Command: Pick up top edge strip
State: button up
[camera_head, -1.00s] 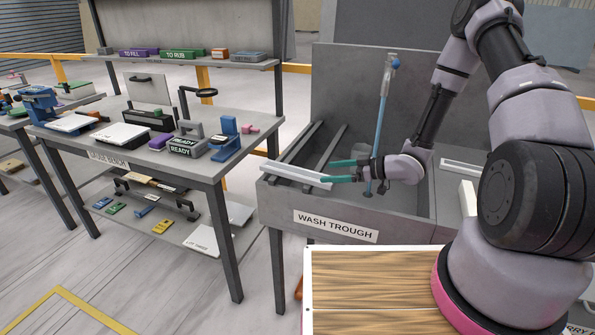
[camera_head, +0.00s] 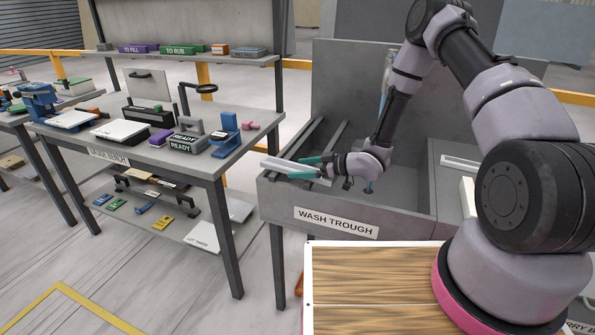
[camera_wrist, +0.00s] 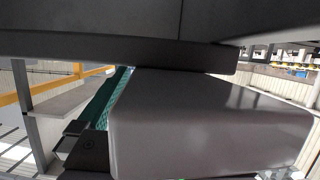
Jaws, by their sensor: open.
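A long pale strip (camera_head: 274,165), which I take to be the top edge strip, lies across the left end of the wash trough in the head view. My gripper (camera_head: 297,167) is at the strip's right part, with its two teal fingers apart, one on the far side and one on the near side. The fingers overlap the strip in the picture; I cannot tell whether they touch it. In the wrist view one teal finger (camera_wrist: 108,95) shows beside a large pale grey surface that hides the other finger. The strip cannot be picked out surely there.
The grey wash trough (camera_head: 400,219) has a high back wall and rails inside at the left. A second pale strip (camera_head: 461,163) lies at the right. A bench (camera_head: 180,165) with tools stands left. A wood-grained board (camera_head: 375,275) is in front.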

jog(key=c, duration=1.5)
grip_shut()
jog(key=shift+r, duration=0.1)
